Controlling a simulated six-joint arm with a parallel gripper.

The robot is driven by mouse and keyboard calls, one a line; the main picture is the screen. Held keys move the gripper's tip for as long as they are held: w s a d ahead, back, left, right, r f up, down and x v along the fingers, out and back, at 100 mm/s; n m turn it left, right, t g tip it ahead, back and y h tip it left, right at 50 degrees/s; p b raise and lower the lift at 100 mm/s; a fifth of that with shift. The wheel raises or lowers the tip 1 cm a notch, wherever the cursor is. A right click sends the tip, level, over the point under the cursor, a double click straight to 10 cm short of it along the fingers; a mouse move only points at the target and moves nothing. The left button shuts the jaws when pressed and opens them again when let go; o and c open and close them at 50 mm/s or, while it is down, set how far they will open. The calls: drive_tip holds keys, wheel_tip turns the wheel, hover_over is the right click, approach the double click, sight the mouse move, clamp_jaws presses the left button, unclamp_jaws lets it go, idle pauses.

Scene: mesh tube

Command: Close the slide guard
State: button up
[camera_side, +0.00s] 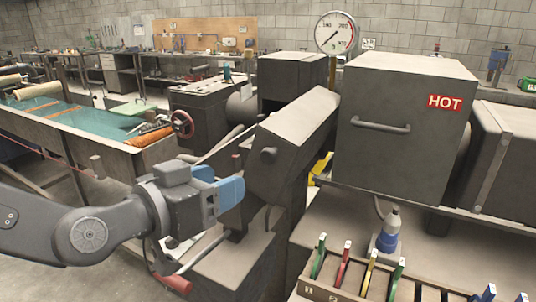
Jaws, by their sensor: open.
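A slanted grey metal housing (292,145) with a round knob (268,155) on its near face stands in the middle of the side view. It looks like the slide guard, but I cannot tell for certain, nor how far it is open. My gripper (221,187) has blue fingers and is open and empty. It is left of the housing and a little below the knob, apart from the knob in the picture. The housing's lower end is partly hidden behind my gripper.
A grey box with a handle (380,126) and a red HOT label (445,102) stands right of the housing. A red-handled lever (174,284) is below my gripper. A rack of coloured-handled tools (340,290) and a blue-white bottle (387,238) are at lower right.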

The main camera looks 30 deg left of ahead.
sight(267, 157)
drive_tip(key=w+y, duration=0.1)
drive_tip(key=w, duration=0.3)
drive_tip(key=w+d+t+y, duration=0.1)
drive_tip(key=w, duration=0.3)
drive_tip(key=w+f+n+t+y, duration=0.1)
drive_tip(key=w, duration=0.4)
drive_tip(key=shift+d, duration=0.3)
clamp_jaws()
idle(0.3)
